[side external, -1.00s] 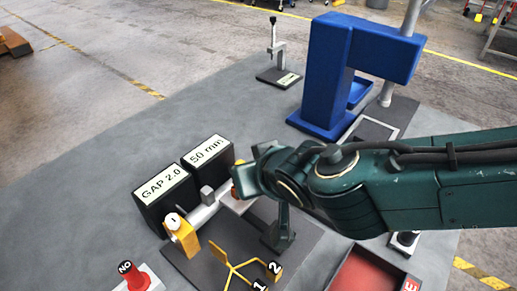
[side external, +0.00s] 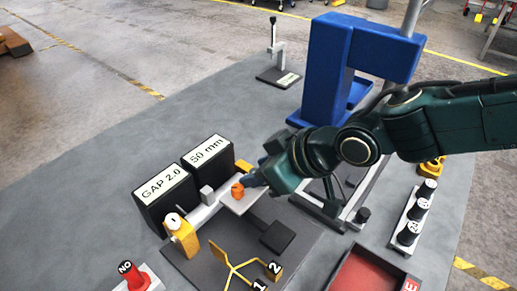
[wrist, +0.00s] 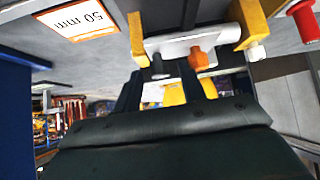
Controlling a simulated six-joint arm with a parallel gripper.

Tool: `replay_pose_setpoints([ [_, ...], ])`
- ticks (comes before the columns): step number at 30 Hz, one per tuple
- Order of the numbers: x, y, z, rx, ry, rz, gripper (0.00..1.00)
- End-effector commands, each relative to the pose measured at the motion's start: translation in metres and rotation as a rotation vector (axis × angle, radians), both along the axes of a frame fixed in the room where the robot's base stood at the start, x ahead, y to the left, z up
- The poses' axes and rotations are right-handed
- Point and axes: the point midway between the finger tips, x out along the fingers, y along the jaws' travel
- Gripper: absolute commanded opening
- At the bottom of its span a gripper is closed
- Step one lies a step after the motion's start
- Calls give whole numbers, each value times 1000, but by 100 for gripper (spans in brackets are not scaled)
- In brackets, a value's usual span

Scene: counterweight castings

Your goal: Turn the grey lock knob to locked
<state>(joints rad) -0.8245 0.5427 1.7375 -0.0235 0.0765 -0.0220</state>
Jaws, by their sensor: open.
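A light bar (side external: 222,203) runs between yellow posts on a dark base, with an orange knob (side external: 237,190) near its right end. A small grey piece (side external: 207,194) stands on the bar left of the orange knob; I cannot tell surely whether it is the grey lock knob. My gripper (side external: 254,179) is just right of the orange knob, at about bar height. In the wrist view the open fingers (wrist: 162,80) point toward the bar (wrist: 185,44); a small grey piece (wrist: 158,66) shows between them and the orange knob (wrist: 203,58) lies right of them. Any lock marking is unreadable.
Black blocks marked "GAP 2.0" (side external: 164,207) and "50 mm" (side external: 208,166) stand behind the bar. A yellow forked piece (side external: 232,263) is in front. A blue press (side external: 330,90) stands behind my arm. A red tray (side external: 365,275) and black weights (side external: 411,228) are at right.

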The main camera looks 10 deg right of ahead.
Motion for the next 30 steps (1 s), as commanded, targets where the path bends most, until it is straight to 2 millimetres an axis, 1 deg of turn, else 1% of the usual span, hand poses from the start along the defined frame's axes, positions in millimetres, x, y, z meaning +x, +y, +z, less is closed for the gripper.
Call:
replay_pose_setpoints([
  [30,8,-4,-1,0,1,606,41],
])
